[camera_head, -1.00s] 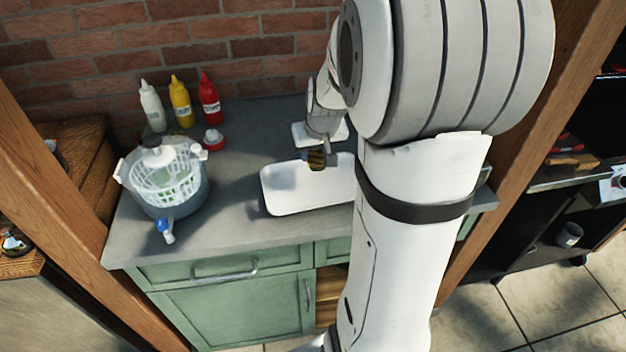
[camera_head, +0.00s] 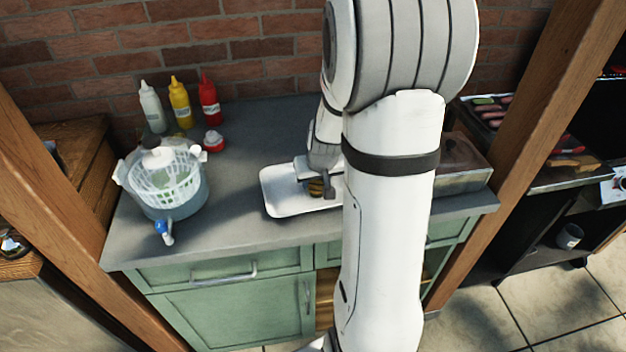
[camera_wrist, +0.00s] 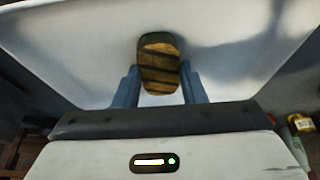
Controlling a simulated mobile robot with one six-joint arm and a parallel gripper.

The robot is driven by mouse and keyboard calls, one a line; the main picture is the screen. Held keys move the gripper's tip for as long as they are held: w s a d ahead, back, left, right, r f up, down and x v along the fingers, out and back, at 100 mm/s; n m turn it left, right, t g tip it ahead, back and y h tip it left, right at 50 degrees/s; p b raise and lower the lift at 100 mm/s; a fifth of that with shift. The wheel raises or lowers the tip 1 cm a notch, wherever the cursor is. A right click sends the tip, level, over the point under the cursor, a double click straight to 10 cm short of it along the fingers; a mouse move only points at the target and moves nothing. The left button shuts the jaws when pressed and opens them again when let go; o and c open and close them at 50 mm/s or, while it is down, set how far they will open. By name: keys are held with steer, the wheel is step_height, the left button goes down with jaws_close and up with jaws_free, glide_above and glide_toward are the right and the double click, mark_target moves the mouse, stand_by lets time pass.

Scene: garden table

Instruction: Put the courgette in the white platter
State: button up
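The courgette (camera_head: 316,188) is a browned slice with dark stripes and a green edge. It also shows in the wrist view (camera_wrist: 160,66), between the two blue-grey fingers of my gripper (camera_wrist: 163,84). The fingers press on its two sides, so my gripper is shut on it. The white platter (camera_head: 279,199) lies on the grey worktop. My gripper (camera_head: 318,186) is low over the platter, with the courgette inside its outline. I cannot tell whether the courgette touches the platter's floor. My arm hides the platter's right part.
A white strainer basket in a pot (camera_head: 168,187) stands at the left. White (camera_head: 152,107), yellow (camera_head: 180,103) and red (camera_head: 209,100) bottles stand by the brick wall. A metal box (camera_head: 462,165) is right of my arm. The worktop between pot and platter is clear.

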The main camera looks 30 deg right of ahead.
steer(key=o, duration=0.5)
steer(key=shift+c, duration=0.2)
steer(key=shift+r+p, duration=0.2)
steer(key=shift+p, duration=0.1)
steer(key=d+v, duration=0.1)
steer(key=v, duration=1)
steer(key=s+a+r+n+g, duration=0.1)
steer(key=s+a+r+n, duration=0.1)
steer(key=s+a, duration=1.2)
steer(key=shift+s+r+g+y, duration=0.3)
steer(key=shift+r+y, duration=0.1)
steer(key=shift+r, duration=0.15)
steer(key=shift+a, duration=0.1)
